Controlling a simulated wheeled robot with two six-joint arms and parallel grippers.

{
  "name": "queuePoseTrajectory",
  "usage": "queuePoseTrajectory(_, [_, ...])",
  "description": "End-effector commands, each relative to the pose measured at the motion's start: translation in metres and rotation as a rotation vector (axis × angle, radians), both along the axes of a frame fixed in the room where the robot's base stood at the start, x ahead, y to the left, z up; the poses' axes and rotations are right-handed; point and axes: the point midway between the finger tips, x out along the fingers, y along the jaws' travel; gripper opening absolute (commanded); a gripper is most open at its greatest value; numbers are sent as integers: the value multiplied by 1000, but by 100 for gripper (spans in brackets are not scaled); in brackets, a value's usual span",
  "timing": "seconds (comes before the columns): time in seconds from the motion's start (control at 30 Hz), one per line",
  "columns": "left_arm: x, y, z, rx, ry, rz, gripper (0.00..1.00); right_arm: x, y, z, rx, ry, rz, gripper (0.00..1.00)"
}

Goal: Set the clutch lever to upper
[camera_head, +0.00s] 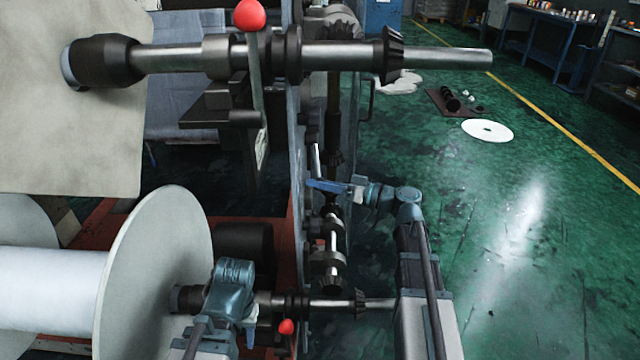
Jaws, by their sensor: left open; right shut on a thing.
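My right gripper (322,185) is at the machine's side, near the vertical shaft. Its blue fingers are closed around a slim pale metal lever (316,158), which appears to be the clutch lever. The lever stands nearly upright, with its tip above the fingers; its lower end is hidden. My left gripper (249,325) is low in front of the lower roll's shaft, close to a red knob (286,327). It is open, though its fingertips are hard to make out. A taller lever with a red ball (250,15) stands at the upper shaft.
The upper shaft (440,58) sticks out to the right above my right arm. The lower film roll (40,290) with its large round flange (155,275) is at the left. A white disc (487,130) lies on the green floor. The floor to the right is mostly clear.

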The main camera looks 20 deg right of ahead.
Motion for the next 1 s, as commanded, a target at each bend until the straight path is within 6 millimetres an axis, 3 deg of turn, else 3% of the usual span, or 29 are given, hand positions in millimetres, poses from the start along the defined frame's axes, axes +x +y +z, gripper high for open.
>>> queuePoseTrajectory(0.17, [0,0,6,0,0,1,43,-2,0,5,4,18,-1,0])
queuePoseTrajectory(0.37, [0,1,30,4,0,5,43,-7,2,21,29,107,-2,0])
queuePoseTrajectory(1.0, [-1,-2,149,-9,4,10,43,-13,3,99,190,660,0,0])
